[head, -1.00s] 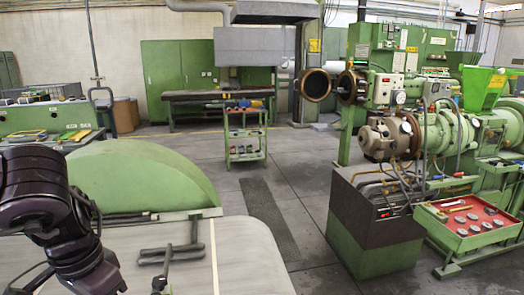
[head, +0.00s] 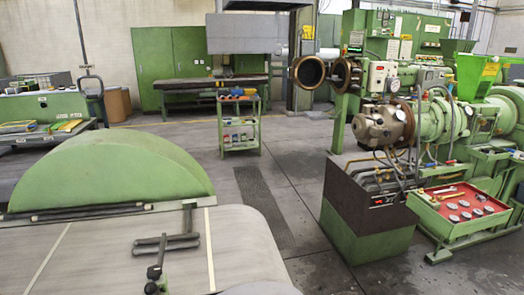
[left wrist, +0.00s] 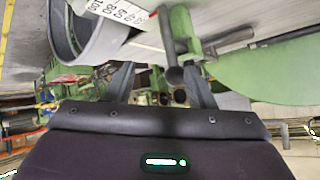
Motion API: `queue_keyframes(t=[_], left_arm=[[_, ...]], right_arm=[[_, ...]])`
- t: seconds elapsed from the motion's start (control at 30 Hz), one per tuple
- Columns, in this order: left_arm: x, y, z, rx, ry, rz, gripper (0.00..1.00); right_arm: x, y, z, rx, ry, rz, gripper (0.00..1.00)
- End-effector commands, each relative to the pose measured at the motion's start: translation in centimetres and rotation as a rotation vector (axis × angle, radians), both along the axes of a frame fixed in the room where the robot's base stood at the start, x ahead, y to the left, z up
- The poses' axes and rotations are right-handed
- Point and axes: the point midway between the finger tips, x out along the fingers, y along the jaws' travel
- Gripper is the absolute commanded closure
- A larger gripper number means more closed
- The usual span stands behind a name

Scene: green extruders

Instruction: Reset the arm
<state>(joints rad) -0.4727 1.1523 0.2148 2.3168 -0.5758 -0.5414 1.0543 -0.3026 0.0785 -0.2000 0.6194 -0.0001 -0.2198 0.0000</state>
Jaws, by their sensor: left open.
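My left gripper (left wrist: 160,82) shows in the left wrist view. Its two dark fingers stand apart with nothing seen held between them. My left arm and gripper are out of the head view, and my right gripper shows in neither view.
A pale surface (head: 110,260) with black bars (head: 166,242) lies in front, below a green rounded cover (head: 115,172). The green extruder (head: 440,120) and a red tray (head: 465,210) stand right. A green cart (head: 239,125) stands behind. Grey floor (head: 300,170) between is clear.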

Motion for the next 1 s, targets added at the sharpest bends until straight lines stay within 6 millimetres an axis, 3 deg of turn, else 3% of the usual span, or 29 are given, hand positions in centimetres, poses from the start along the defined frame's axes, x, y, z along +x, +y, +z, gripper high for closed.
queue_keyframes(t=[0.17, 0.4, 0.6, 0.83, 1.0], left_arm=[[-2.1, -0.1, -3.0, 0.026, 0.008, 0.194, 0.51], [-7.2, -1.7, -6.7, 0.054, 0.228, 0.375, 0.51], [-11.0, -4.2, -8.2, 0.029, 0.425, 0.406, 0.51], [-14.6, -7.6, -8.6, -0.036, 0.622, 0.372, 0.51], [-13.2, -7.4, -15.7, -0.015, 0.638, 0.371, 0.51]], right_arm=[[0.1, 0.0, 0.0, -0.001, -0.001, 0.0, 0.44], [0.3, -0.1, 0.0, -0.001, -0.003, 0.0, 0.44], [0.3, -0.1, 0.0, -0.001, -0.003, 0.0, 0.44], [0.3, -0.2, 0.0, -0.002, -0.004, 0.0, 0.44], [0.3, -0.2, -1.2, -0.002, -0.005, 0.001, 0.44]])
